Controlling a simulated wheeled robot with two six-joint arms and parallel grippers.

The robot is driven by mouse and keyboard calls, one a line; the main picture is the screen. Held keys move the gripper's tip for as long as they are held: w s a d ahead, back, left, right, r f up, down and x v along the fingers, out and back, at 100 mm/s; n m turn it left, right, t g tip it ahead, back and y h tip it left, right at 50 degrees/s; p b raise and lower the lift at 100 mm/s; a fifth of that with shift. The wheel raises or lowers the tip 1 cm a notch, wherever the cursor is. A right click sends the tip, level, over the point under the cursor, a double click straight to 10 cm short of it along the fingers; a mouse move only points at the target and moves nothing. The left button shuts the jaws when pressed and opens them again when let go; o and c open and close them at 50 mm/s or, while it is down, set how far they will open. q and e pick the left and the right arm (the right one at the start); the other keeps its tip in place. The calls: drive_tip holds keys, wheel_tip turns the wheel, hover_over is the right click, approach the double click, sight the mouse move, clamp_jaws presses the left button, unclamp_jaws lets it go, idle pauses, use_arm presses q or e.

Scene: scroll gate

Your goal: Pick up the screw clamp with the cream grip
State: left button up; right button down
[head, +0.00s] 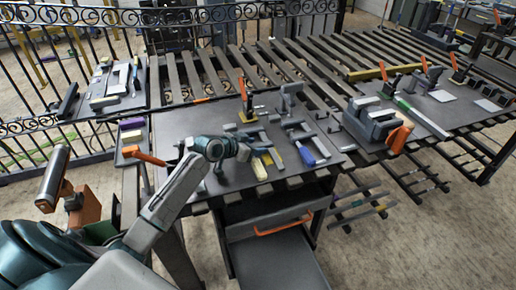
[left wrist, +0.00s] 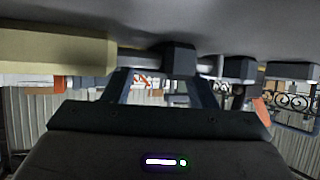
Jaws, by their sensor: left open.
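The screw clamp with the cream grip (head: 260,170) lies on the dark bench top, its grip toward the front edge. In the left wrist view its cream grip (left wrist: 55,52) fills the upper left, with a metal rod and a dark block (left wrist: 165,60) to the right. My left gripper (head: 258,151) is just above and behind the grip in the head view, partly hidden by its own wrist. In the left wrist view its two fingers (left wrist: 163,90) are apart, with nothing held between them. I cannot tell whether they touch the clamp. My right gripper is not in view.
A grey vise (head: 373,120) stands farther right. An open drawer (head: 268,222) juts out below the bench. A black railing (head: 75,133) runs at the left.

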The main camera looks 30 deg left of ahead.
use_arm(q)
drive_tip(key=shift+d, duration=0.1)
clamp_jaws()
drive_tip(key=shift+r, duration=0.15)
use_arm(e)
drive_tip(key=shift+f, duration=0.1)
